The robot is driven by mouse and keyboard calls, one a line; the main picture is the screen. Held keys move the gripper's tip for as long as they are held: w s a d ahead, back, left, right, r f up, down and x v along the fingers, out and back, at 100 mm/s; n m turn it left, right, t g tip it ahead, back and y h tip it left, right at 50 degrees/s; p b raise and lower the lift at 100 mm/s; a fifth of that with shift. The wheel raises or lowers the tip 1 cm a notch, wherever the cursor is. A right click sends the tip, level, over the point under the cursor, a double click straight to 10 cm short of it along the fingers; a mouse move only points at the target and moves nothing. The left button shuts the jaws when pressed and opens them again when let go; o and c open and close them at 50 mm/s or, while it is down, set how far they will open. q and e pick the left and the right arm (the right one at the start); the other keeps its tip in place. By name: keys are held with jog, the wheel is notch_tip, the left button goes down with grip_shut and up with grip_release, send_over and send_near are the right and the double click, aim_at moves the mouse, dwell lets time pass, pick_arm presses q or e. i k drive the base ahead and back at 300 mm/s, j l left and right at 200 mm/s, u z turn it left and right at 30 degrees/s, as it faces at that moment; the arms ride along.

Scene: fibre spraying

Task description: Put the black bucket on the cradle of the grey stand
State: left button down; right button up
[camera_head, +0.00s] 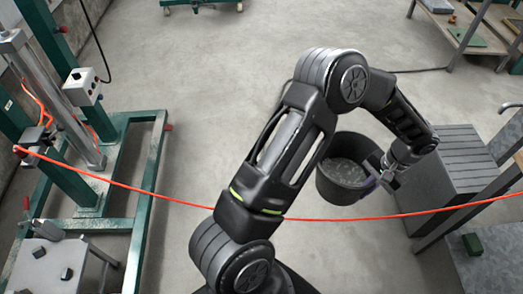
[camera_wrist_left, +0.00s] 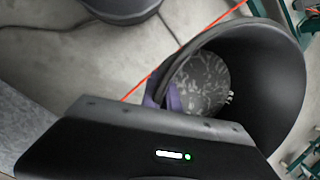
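The black bucket (camera_head: 340,186) hangs right of centre in the head view, its open top showing a mottled grey inside. My left gripper (camera_head: 385,172) is at the bucket's right rim. In the left wrist view, a purple finger (camera_wrist_left: 168,94) lies against the rim of the bucket (camera_wrist_left: 268,85), and the gripper looks shut on it. The gripper body hides the lower part of the bucket there. A grey ribbed block-like stand (camera_head: 458,160) is just right of the gripper; I cannot make out a cradle on it. My right gripper is not in view.
An orange line (camera_head: 300,219) crosses the scene near the bucket. A green frame machine (camera_head: 145,190) and a small grey table (camera_head: 45,262) are at left. A workbench (camera_head: 465,35) is at upper right. The floor between is open.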

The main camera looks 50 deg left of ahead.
aim_at(45, 273)
jog(key=k+u, duration=0.15)
jog(key=u, duration=0.3)
jog(key=k+u, duration=0.15)
jog(key=u, duration=0.25)
jog(key=k+j+u, duration=0.1)
jog(key=u, duration=0.35)
jog(key=k+j+u, duration=0.1)
jog(key=u, duration=0.3)
jog(key=k+j+u, duration=0.3)
jog(key=j, duration=0.35)
jog(key=k+j+u, duration=0.15)
jog(key=j, duration=0.2)
jog(key=k+j+u, duration=0.15)
jog(key=j, duration=0.25)
jog(key=k+j+u, duration=0.15)
jog(key=j, duration=0.25)
